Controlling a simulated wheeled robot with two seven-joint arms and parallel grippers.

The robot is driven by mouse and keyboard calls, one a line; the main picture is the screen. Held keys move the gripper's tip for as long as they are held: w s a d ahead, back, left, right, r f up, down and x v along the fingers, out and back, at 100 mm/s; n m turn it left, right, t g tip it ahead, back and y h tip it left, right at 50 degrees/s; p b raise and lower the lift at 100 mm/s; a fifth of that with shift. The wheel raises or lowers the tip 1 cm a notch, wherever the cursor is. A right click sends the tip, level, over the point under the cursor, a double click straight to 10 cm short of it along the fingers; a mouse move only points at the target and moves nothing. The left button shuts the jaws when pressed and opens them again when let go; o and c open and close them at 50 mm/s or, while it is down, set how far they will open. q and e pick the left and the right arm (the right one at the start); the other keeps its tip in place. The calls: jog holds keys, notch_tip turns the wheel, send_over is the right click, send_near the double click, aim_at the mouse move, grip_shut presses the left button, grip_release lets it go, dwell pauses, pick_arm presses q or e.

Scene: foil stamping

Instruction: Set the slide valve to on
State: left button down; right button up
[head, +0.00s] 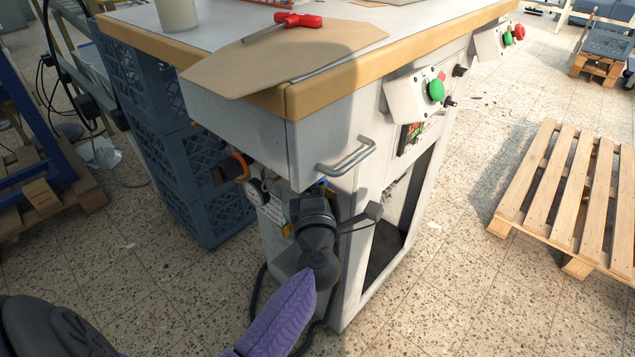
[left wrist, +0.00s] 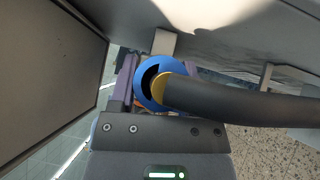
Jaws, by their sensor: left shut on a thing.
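The slide valve shows in the left wrist view as a round blue ring (left wrist: 172,66) with a dark slot and a brass-coloured fitting at its centre. A grey hose (left wrist: 240,102) crosses in front of it and runs right. My left gripper (left wrist: 158,86) has its purple fingers on either side of the ring and is shut on it. In the head view my left gripper (head: 312,208) is under the table's front, below the metal handle. Its fingertips are hidden there, and only a speck of blue shows above it. The valve's set position cannot be read. My right gripper is not in view.
The machine table (head: 230,120) stands over the gripper, with a metal handle (head: 347,160) close above. A gauge (head: 256,190) and an orange-and-black knob (head: 232,167) are left of it. Blue crates (head: 205,205) stand farther left. A pallet (head: 565,190) lies right.

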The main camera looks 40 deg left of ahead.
pick_arm(q)
jog(key=shift+c, duration=1.8)
grip_release()
jog(key=shift+a, duration=0.1)
jog(key=shift+o, duration=0.6)
jog(key=shift+a, duration=0.15)
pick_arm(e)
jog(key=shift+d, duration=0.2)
pick_arm(q)
jog(key=shift+s+d, duration=0.25)
jog(key=shift+d, duration=0.05)
jog(key=p+v, duration=0.2)
jog(key=v, duration=0.7)
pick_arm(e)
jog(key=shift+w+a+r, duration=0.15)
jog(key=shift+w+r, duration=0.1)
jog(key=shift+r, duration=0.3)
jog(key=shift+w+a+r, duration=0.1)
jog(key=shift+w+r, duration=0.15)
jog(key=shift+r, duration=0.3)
pick_arm(q)
jog(key=shift+s+f, duration=0.1)
jog(key=shift+s, duration=0.05)
